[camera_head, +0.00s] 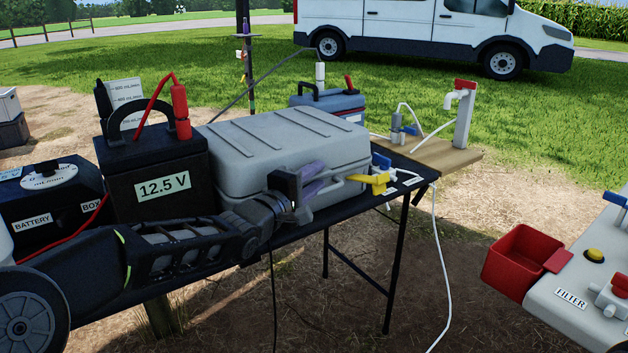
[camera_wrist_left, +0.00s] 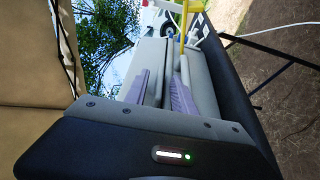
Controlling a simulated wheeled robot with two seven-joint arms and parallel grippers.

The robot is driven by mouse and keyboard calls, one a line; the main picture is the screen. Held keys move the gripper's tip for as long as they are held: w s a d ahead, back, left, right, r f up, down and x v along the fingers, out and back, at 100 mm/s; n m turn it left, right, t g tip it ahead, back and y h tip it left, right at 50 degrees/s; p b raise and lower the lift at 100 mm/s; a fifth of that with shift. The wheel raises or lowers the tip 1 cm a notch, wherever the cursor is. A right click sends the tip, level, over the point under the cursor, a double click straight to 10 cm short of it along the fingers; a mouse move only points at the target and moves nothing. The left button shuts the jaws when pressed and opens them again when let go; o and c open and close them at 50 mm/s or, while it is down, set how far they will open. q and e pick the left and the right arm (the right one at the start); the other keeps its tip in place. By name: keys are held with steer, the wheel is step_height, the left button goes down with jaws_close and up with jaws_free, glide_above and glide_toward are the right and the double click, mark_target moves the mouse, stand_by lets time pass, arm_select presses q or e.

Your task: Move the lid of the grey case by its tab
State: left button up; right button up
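The grey case (camera_head: 290,138) lies on the black table with its ribbed lid (camera_head: 285,125) down. It also shows in the left wrist view (camera_wrist_left: 205,95). A yellow piece (camera_head: 377,182) stands out at the case's right front end and shows at the top of the left wrist view (camera_wrist_left: 183,28). I cannot tell if it is the lid's tab. My left gripper (camera_head: 312,181) is at the case's front side, short of the yellow piece. Its purple fingers are apart, with nothing clearly held between them in the left wrist view (camera_wrist_left: 162,92). My right gripper is not in view.
A black 12.5 V battery (camera_head: 165,185) stands left of the case, and a battery box (camera_head: 50,200) further left. A blue-grey box (camera_head: 335,105) stands behind. A tap on a wooden board (camera_head: 430,150) is at the right. A red bin (camera_head: 520,260) and filter bench (camera_head: 590,290) stand right of open ground.

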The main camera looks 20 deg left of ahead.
arm_select(q)
steer(key=shift+c, duration=0.5)
jaws_close()
stand_by(0.8)
